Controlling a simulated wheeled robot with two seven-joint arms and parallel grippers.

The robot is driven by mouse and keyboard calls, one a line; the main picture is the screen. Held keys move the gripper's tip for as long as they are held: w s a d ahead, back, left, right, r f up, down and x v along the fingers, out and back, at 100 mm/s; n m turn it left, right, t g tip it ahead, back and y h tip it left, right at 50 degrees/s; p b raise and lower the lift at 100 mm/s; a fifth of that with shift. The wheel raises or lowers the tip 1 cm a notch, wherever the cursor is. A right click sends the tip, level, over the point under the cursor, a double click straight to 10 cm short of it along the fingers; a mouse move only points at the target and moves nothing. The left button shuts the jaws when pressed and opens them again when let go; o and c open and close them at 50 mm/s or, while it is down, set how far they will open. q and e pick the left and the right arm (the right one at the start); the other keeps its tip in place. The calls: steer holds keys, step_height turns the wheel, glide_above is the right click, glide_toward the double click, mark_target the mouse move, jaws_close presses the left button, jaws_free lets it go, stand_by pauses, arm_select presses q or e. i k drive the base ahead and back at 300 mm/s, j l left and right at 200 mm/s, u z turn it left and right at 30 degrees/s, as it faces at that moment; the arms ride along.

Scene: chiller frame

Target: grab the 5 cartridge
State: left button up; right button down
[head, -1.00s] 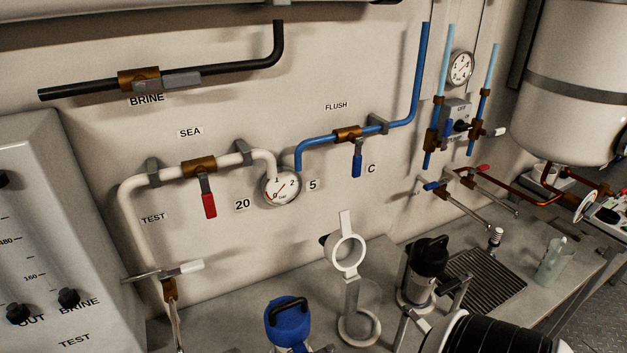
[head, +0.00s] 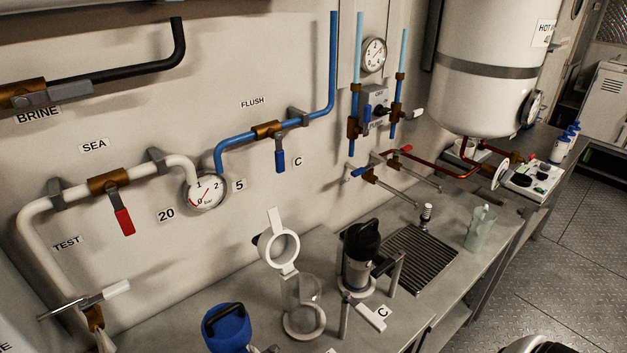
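A small wall label reading 5 (head: 239,185) is right of the round pressure gauge (head: 205,191), and a label reading 20 (head: 166,215) is left of it. I cannot make out a cartridge marked 5. On the counter stand a blue-topped container (head: 228,327) with a dark handle, cut by the bottom edge, a clear cylinder (head: 303,296) with a white ring-shaped part (head: 278,249) raised above it, and a black-topped metal canister (head: 359,256). Neither gripper shows. A rounded dark and white part at the bottom right edge is probably mine.
Pipes with a red lever (head: 123,221) and blue lever (head: 280,160) project from the wall. Open floor (head: 560,260) lies right.

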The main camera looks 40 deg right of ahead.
mark_target(562, 145)
steer(key=z, duration=0.9)
steer(key=l+u, duration=0.25)
steer(key=l, duration=2.45)
steer(key=l+u, duration=0.4)
steer(key=l, duration=2.85)
steer(key=k+l, duration=0.1)
steer(key=l, duration=0.4)
steer(key=k+l+u, duration=0.1)
steer(key=l, duration=0.4)
steer(key=k+l, duration=0.1)
steer(key=l, duration=0.35)
steer(key=k+l+u, duration=0.1)
steer(key=l, duration=0.4)
steer(key=k+l, duration=0.1)
steer(key=l, duration=0.35)
steer(key=k+l, duration=0.15)
steer(key=l, duration=0.35)
steer(key=k+l+u, duration=0.1)
steer(key=l, duration=0.35)
steer(key=k+l, duration=0.15)
steer(key=l, duration=0.3)
steer(key=u, duration=0.05)
